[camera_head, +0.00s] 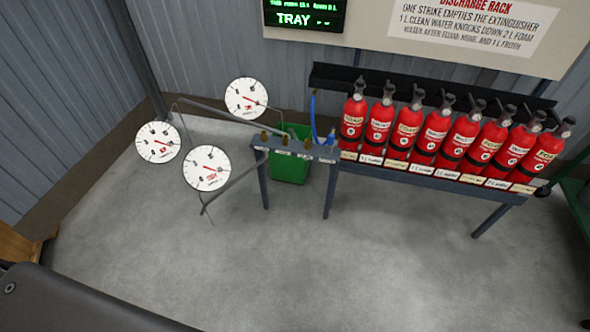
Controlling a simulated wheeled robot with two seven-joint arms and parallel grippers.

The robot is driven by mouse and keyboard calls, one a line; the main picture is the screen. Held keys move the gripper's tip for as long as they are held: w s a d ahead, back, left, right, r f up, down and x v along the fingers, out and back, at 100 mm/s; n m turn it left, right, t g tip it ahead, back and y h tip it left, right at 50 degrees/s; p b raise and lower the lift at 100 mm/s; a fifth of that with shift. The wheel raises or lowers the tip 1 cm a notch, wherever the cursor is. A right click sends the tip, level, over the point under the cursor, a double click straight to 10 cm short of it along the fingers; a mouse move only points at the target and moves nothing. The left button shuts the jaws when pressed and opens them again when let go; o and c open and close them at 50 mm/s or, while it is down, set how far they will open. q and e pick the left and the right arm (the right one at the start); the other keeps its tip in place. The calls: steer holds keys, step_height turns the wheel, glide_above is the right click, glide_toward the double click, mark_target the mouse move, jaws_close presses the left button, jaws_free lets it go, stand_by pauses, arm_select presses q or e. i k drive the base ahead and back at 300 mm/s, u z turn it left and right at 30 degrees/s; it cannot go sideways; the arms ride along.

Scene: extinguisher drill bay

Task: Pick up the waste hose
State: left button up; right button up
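A thin blue hose (313,118) rises at the left end of the extinguisher rack, behind a small grey bench (297,152). It is the only hose I can make out, and no label on it is readable. A small blue fitting (331,138) stands on the bench's right end, close to the hose's lower end. I cannot tell whether the two are joined. Neither of my grippers is in view.
Red extinguishers (437,130) stand in a row on a grey rack (430,183). A green bin (289,170) sits behind the bench. Three white dial gauges (206,169) stand on the left near bent grey pipes. The concrete floor (330,260) in front is clear.

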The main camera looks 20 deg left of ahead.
mark_target(330, 140)
steer(key=z, duration=0.35)
steer(key=i, duration=0.35)
steer(key=z, duration=0.7)
steer(key=i, duration=1.5)
steer(key=u, duration=1)
